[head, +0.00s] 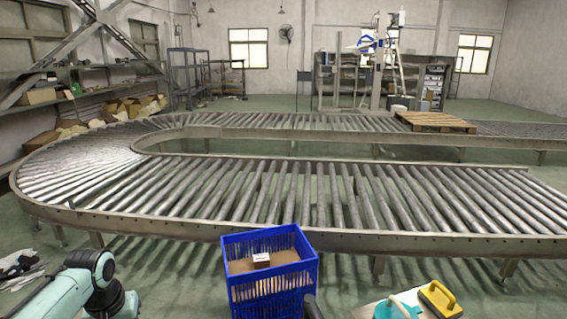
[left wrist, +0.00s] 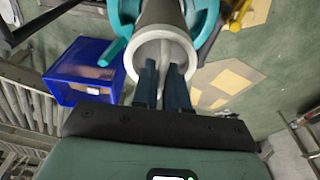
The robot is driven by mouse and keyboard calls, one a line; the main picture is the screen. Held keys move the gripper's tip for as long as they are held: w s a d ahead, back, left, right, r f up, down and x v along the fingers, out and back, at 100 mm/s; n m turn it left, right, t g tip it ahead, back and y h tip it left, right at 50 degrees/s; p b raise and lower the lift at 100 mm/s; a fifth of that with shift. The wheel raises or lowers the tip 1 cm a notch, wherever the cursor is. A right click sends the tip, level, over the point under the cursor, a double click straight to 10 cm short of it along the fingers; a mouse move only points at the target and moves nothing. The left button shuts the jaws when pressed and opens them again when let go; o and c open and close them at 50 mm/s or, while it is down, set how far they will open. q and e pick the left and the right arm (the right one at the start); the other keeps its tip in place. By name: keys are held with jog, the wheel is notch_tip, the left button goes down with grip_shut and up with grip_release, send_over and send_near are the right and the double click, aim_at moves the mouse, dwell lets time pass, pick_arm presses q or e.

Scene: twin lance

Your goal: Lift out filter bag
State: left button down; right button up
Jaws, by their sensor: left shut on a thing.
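In the left wrist view my left gripper (left wrist: 162,68) is shut, its two dark fingers on a pale strip inside the white rim of a grey tapered piece, which I take for the filter bag (left wrist: 158,12). Its rim faces my wrist. A teal body (left wrist: 121,38) shows on both sides behind the bag. I cannot tell how far the bag is out of it. In the head view a teal piece (head: 398,308) shows at the bottom edge. My left arm enters at the bottom left; its gripper is not seen there. My right gripper is not in view.
A yellow-handled tool (head: 440,300) lies right of the teal piece. A pallet (head: 435,121) rests farther back.

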pick_arm(q)
jog(key=shift+r, duration=4.9)
